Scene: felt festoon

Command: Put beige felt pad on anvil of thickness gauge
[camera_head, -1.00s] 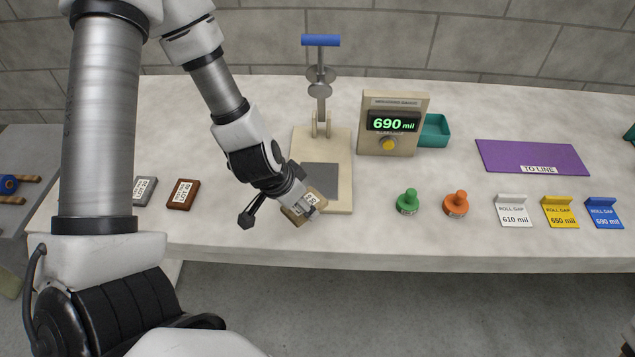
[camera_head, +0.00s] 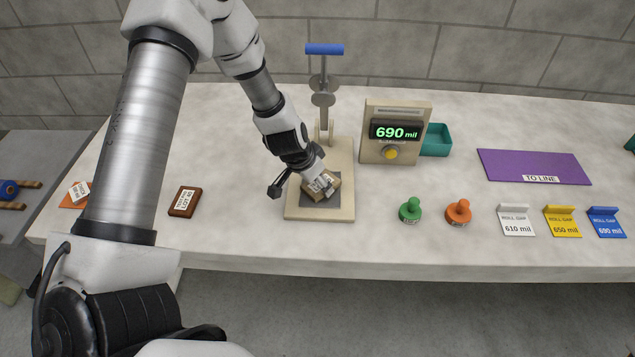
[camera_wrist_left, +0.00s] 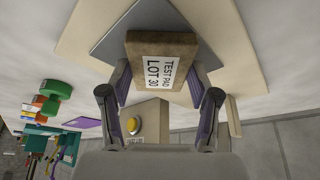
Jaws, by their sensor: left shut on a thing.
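The beige felt pad (camera_head: 333,186) is between the fingers of my left gripper (camera_head: 322,180), over the dark grey anvil plate (camera_head: 318,204) of the thickness gauge (camera_head: 346,170). In the left wrist view the pad (camera_wrist_left: 148,47), labelled TEST PAD LOT 30, is held by its near end between both fingers. The grey plate (camera_wrist_left: 108,40) shows behind it. I cannot tell whether the pad touches the plate. The gauge's blue handle (camera_head: 324,49) is up. My right gripper is not in view.
The readout box (camera_head: 397,145) shows 690 mil. Green (camera_head: 411,209) and orange (camera_head: 458,211) knobbed stamps, several roll gap tags and a purple mat (camera_head: 535,165) lie to the right. A brown pad (camera_head: 184,201) lies left. The table between brown pad and gauge is clear.

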